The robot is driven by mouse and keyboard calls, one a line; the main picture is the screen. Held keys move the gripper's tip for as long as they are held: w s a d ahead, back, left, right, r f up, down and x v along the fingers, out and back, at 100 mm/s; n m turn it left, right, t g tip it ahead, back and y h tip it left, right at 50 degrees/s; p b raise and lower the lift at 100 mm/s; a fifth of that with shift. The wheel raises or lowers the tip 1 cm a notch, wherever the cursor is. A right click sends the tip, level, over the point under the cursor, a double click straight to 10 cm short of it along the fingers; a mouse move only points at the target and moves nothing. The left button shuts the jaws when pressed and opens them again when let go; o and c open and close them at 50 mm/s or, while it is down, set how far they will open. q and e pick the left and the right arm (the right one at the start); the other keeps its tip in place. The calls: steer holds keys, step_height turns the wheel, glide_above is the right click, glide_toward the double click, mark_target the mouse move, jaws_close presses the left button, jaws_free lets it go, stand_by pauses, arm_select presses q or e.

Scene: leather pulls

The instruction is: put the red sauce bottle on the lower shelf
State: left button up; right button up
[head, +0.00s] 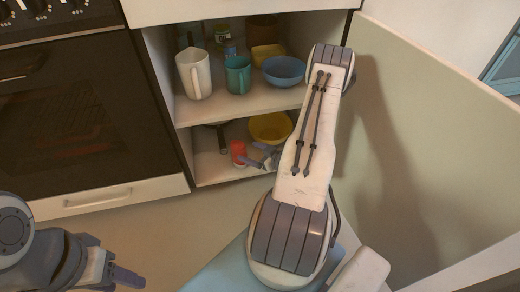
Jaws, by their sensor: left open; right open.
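A small red object (238,152), which looks like the red sauce bottle, stands on the lower shelf (210,170) of the open cabinet, near its front. My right gripper (262,158) is just to the right of it, at the front of the lower shelf. It is open, with nothing seen between its fingers; I cannot tell whether it touches the bottle. My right arm covers the right part of the cabinet. My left gripper (128,277) is low at the left, in front of the drawer, open and away from the cabinet.
A yellow bowl (270,127) and a dark pan (221,138) are on the lower shelf. A white pitcher (194,75), teal mug (237,75) and blue bowl (284,71) stand on the upper shelf. The open cabinet door (420,130) bounds the right side.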

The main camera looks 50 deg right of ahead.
arm_select(q)
step_height(320, 180, up, 2)
steer(key=shift+r+p, duration=0.15)
steer(key=shift+p, duration=0.65)
arm_select(e)
steer(key=v, duration=0.5)
